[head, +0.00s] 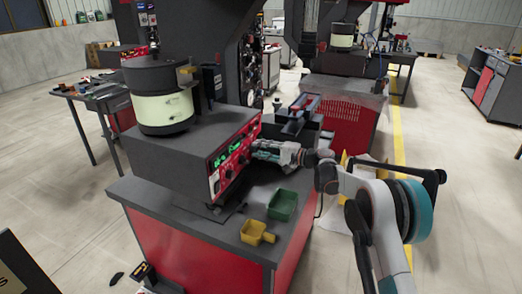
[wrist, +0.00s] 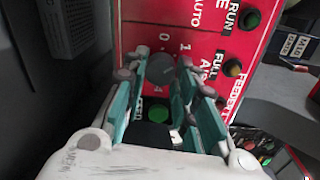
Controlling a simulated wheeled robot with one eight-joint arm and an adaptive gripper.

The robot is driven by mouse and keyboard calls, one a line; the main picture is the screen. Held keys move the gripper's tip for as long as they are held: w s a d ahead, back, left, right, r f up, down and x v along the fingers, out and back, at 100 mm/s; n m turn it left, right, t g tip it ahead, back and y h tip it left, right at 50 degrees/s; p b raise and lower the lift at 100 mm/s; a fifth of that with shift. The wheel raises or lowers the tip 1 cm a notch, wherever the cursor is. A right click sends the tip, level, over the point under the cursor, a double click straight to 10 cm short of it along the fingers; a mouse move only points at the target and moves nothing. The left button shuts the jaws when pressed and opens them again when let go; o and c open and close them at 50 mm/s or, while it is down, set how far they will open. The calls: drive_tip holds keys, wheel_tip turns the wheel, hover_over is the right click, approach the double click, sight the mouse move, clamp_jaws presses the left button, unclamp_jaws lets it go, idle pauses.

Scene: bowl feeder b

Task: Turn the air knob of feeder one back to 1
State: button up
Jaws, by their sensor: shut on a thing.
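The feeder's red control panel (head: 221,178) is on the front of the dark grey box, with lit green displays. In the wrist view the red panel (wrist: 185,38) shows a round grey knob (wrist: 161,68) with printed scale digits around it. My gripper (wrist: 166,76) has its teal fingers on either side of the knob and is shut on it. The fingers hide the knob's sides, and I cannot read where it points. In the head view my gripper (head: 257,150) reaches the panel from the right and covers the knob.
A bowl feeder (head: 163,95) stands on the grey box (head: 185,150). A green bin (head: 283,205) and a yellow scoop-like bin (head: 257,232) sit on the bench below my arm. Lamp buttons (wrist: 249,19) and (wrist: 232,68) lie close beside the knob.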

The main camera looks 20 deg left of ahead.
drive_tip(key=shift+n, duration=0.6)
drive_tip(key=o, duration=1)
drive_tip(key=shift+o, duration=0.2)
drive_tip(key=s+d, duration=0.1)
drive_tip(key=d, duration=1.1)
drive_tip(key=shift+r, duration=0.25)
